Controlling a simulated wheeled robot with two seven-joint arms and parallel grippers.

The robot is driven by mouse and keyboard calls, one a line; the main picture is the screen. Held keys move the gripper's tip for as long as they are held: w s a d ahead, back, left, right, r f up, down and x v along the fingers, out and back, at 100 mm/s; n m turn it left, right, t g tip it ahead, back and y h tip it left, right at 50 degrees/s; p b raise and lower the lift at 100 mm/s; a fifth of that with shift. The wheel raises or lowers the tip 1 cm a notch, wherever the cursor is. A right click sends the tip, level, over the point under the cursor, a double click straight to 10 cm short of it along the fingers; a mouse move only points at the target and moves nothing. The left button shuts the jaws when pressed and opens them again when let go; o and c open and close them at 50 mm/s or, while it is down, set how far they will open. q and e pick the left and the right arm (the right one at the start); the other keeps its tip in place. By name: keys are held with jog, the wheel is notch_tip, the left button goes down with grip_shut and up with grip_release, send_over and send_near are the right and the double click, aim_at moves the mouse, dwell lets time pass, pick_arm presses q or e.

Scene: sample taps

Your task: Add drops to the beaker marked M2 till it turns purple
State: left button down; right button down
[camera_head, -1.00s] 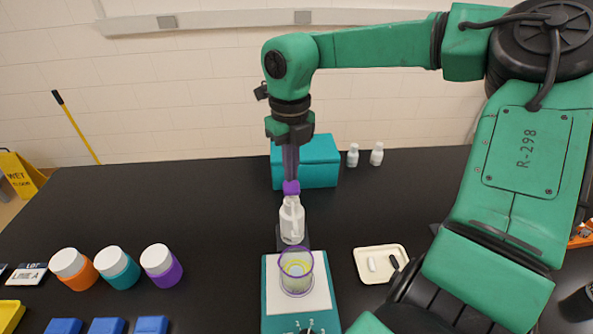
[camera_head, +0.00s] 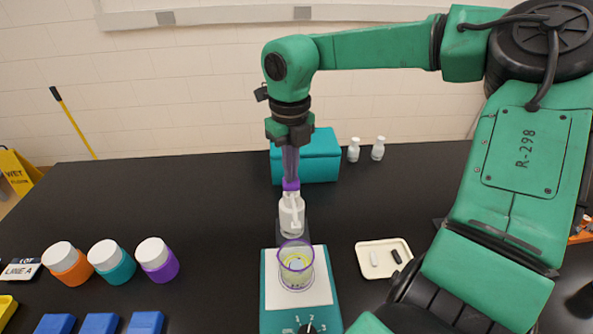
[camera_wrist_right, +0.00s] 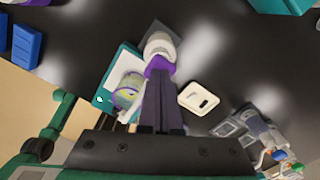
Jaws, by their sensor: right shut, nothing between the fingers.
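A clear beaker (camera_head: 296,266) with a purple rim and pale yellowish liquid stands on a white-topped teal stand (camera_head: 270,290). It also shows in the wrist view (camera_wrist_right: 127,94). I cannot read a mark on it. Behind it is a white tap (camera_head: 291,214) with a purple top (camera_head: 291,185), its spout side toward the beaker. My right gripper (camera_head: 290,176) points down with its fingers shut and empty, the tips at the purple top. It hides part of the top; I cannot tell whether they touch. My left gripper is out of view.
A white tray (camera_head: 366,270) with two small items lies right of the stand. Orange, teal (camera_head: 112,262) and purple jars stand at the left, with blue blocks (camera_head: 100,324) in front. A teal box (camera_head: 318,157) and two white bottles are behind. Black table between is clear.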

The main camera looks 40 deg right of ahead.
jog(key=shift+r+p, duration=0.95)
jog(key=shift+r, duration=0.4)
notch_tip(320, 180, up, 6)
jog(key=p, duration=0.4)
